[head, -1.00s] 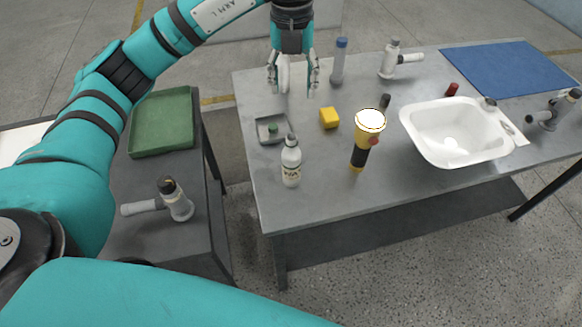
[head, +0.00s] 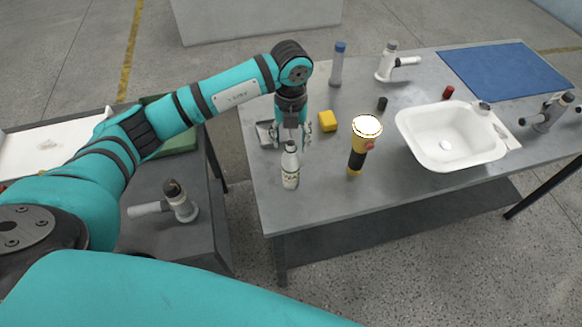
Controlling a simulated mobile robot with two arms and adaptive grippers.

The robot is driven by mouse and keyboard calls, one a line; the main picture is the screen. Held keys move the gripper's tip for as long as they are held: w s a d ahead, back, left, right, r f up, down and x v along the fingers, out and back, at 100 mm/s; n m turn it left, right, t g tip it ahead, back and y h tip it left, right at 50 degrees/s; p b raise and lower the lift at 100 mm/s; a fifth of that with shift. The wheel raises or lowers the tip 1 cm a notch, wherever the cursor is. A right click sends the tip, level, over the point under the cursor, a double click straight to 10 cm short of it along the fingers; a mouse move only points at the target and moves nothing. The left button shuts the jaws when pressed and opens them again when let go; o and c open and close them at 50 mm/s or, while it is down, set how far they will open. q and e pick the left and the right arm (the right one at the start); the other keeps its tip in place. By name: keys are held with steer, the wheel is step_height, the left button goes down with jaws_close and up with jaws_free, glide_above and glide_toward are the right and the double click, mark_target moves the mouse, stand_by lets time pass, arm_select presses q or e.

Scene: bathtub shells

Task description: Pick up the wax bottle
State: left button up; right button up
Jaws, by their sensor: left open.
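The wax bottle (head: 290,170) is white with a label on its front. It stands upright near the front left edge of the grey table (head: 335,198). My left gripper (head: 291,142) points down, with its open fingers at the height of the bottle's cap in the picture. It appears just behind the bottle, with one finger to each side of the cap. I cannot tell whether it touches the bottle. My right gripper is not in view.
A yellow flashlight (head: 357,158) stands to the bottle's right, and a yellow block (head: 327,121) lies behind. A small grey tray (head: 264,134) is partly hidden behind my gripper. A white basin (head: 411,126) sits farther right. The table's front middle is clear.

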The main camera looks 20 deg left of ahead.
mark_target(291, 165)
arm_select(q)
steer(key=shift+f, duration=1.3)
jaws_close()
